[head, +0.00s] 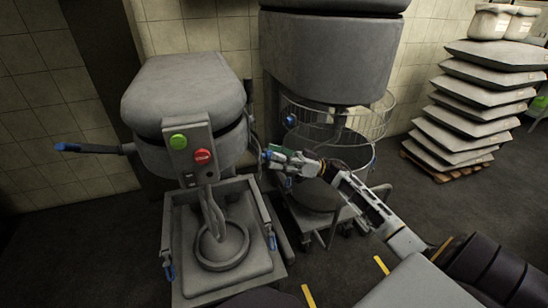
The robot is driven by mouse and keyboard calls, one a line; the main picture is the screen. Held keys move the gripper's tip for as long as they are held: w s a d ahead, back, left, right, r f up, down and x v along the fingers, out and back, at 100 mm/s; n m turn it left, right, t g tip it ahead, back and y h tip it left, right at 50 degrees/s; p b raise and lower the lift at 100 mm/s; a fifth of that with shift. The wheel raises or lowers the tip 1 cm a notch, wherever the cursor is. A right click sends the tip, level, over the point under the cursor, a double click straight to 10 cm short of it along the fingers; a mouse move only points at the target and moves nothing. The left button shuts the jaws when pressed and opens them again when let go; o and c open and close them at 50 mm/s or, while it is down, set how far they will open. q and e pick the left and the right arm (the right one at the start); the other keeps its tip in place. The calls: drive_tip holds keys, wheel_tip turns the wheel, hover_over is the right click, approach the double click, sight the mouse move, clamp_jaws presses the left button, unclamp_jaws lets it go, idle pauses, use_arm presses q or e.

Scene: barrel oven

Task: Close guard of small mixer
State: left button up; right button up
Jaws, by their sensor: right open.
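A grey mixer (330,57) stands at the back centre, with a round wire guard (372,125) below its head and a dark bowl (345,157) under it. A blue knob (291,120) shows at the guard's left side. My right gripper (272,160) comes in from the right and is open in front of the bowl, below the guard's left side. It appears empty; whether it touches anything is unclear. The gripper and forearm hide part of the bowl and its stand. My left gripper is not in view.
A grey machine (187,88) with green and red buttons stands close at left. Its blue-tipped lever (92,149) sticks out left. A stack of sacks (470,105) on a pallet stands at right. Dark floor is clear between the sacks and the mixer.

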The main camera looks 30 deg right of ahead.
drive_tip(key=shift+w+a+r, duration=0.1)
drive_tip(key=shift+a+r, duration=0.05)
drive_tip(key=shift+a, duration=0.1)
clamp_jaws()
idle(0.3)
